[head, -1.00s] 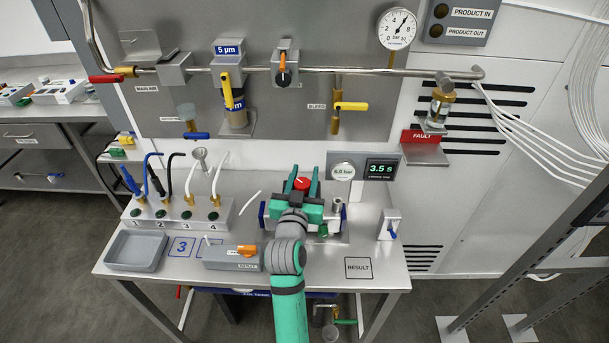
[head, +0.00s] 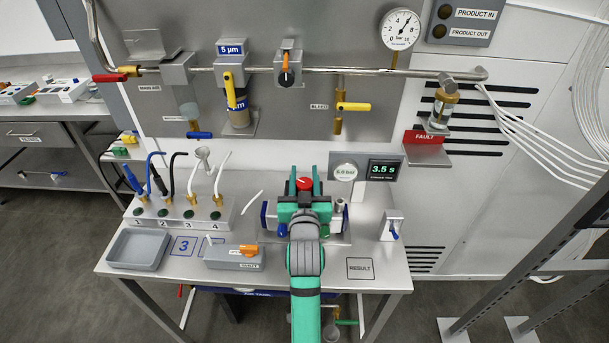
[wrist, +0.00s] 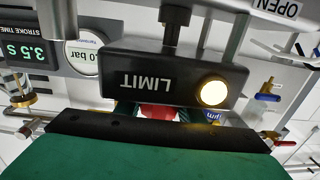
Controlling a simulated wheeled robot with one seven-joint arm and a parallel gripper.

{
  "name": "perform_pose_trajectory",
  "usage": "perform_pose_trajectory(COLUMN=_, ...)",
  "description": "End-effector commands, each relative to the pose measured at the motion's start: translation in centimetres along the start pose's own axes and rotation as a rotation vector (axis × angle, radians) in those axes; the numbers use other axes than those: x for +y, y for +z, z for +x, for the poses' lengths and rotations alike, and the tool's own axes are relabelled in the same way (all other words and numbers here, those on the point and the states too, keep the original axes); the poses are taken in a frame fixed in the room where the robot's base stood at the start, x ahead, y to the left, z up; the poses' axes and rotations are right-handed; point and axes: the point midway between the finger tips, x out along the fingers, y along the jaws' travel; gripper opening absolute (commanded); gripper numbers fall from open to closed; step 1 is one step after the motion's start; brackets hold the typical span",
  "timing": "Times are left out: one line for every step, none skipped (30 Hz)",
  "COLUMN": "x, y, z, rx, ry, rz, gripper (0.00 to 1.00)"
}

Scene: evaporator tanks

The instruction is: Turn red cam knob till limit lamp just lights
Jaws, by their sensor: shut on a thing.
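The red cam knob (head: 304,184) is at the back of the bench fixture in the head view. My green gripper (head: 304,176) is shut on it, with a finger on either side. In the wrist view a piece of the red knob (wrist: 158,112) shows below the black LIMIT box (wrist: 150,75), which appears upside down. The round limit lamp (wrist: 214,93) on that box glows bright warm white. The knob's pointer and most of its face are hidden in the wrist view.
The stroke-time display (head: 383,170) reads 3.5 s, beside a round pressure gauge (head: 345,171). A grey tray (head: 138,250), a grey box with an orange lever (head: 234,257) and the RESULT square (head: 360,268) are on the bench. A blue-handled valve (head: 392,226) stands right.

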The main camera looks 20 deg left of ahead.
Motion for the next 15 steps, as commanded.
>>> perform_pose_trajectory(x=-0.07, y=0.01, z=-0.02, rx=0.0, ry=-0.001, rz=0.0, gripper=0.13)
perform_pose_trajectory(x=-0.07, y=0.01, z=-0.02, rx=0.0, ry=-0.001, rz=0.0, gripper=0.4)
perform_pose_trajectory(x=-0.07, y=0.01, z=-0.02, rx=0.0, ry=-0.001, rz=0.0, gripper=0.5)
perform_pose_trajectory(x=-0.07, y=0.01, z=-0.02, rx=0.0, ry=-0.001, rz=0.0, gripper=0.54)
perform_pose_trajectory(x=-0.06, y=0.01, z=-0.02, rx=0.0, ry=-0.001, rz=0.0, gripper=0.54)
perform_pose_trajectory(x=-0.06, y=0.01, z=-0.02, rx=0.0, ry=-0.001, rz=0.0, gripper=0.54)
perform_pose_trajectory(x=-0.05, y=0.01, z=-0.01, rx=0.0, ry=0.0, rz=0.0, gripper=0.54)
perform_pose_trajectory(x=-0.05, y=0.01, z=-0.01, rx=0.0, ry=0.0, rz=0.0, gripper=0.54)
perform_pose_trajectory(x=-0.05, y=0.01, z=-0.01, rx=0.0, ry=0.0, rz=0.0, gripper=0.54)
perform_pose_trajectory(x=-0.04, y=0.01, z=-0.01, rx=0.0, ry=0.0, rz=0.0, gripper=0.54)
perform_pose_trajectory(x=-0.04, y=0.0, z=-0.01, rx=0.0, ry=0.0, rz=0.0, gripper=0.54)
perform_pose_trajectory(x=-0.04, y=0.01, z=-0.04, rx=0.0, ry=0.0, rz=0.0, gripper=0.54)
perform_pose_trajectory(x=-0.03, y=0.01, z=-0.09, rx=0.0, ry=0.0, rz=0.0, gripper=0.54)
perform_pose_trajectory(x=-0.03, y=0.02, z=-0.19, rx=0.0, ry=0.0, rz=0.0, gripper=0.54)
perform_pose_trajectory(x=-0.03, y=0.03, z=-0.4, rx=0.0, ry=0.0, rz=0.001, gripper=0.54)
